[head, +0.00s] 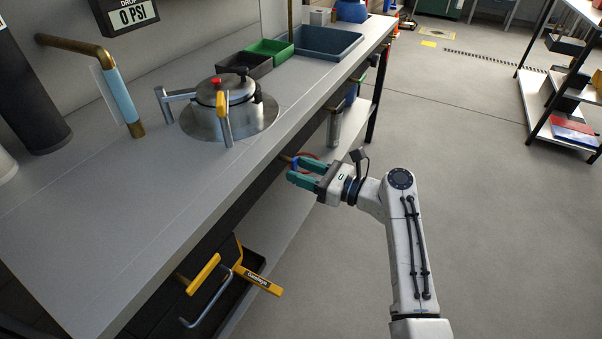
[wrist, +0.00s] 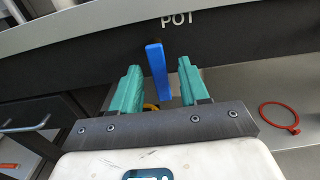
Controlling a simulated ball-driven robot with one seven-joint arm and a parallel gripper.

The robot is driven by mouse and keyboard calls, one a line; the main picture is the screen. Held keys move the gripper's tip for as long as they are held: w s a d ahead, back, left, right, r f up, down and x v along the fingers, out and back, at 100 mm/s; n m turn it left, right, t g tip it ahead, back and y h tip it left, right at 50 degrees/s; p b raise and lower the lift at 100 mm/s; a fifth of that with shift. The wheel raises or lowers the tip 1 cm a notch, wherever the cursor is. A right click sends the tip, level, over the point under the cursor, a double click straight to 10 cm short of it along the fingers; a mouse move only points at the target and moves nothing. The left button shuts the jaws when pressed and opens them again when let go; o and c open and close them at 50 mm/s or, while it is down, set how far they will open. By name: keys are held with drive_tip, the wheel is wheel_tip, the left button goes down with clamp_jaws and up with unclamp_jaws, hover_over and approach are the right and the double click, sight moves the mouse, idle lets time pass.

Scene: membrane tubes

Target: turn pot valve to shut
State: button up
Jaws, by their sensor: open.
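The pot valve's blue lever handle (wrist: 158,72) hangs nearly straight down, slightly tilted, under the white POT label on the dark bench front in the wrist view. In the head view only a small blue part (head: 295,164) shows at my fingers. My gripper (head: 297,171) has teal fingers and is at the bench's front edge. In the wrist view my open gripper (wrist: 159,66) has one finger on each side of the blue handle, with a visible gap on both sides. The valve body behind the handle is mostly hidden.
A metal pot (head: 232,110) stands on the bench top (head: 120,215) above. A red ring (wrist: 279,117) lies right of my gripper.

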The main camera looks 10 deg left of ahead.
drive_tip(key=shift+w+a, duration=0.15)
drive_tip(key=shift+a, duration=0.25)
drive_tip(key=shift+c, duration=0.2)
clamp_jaws()
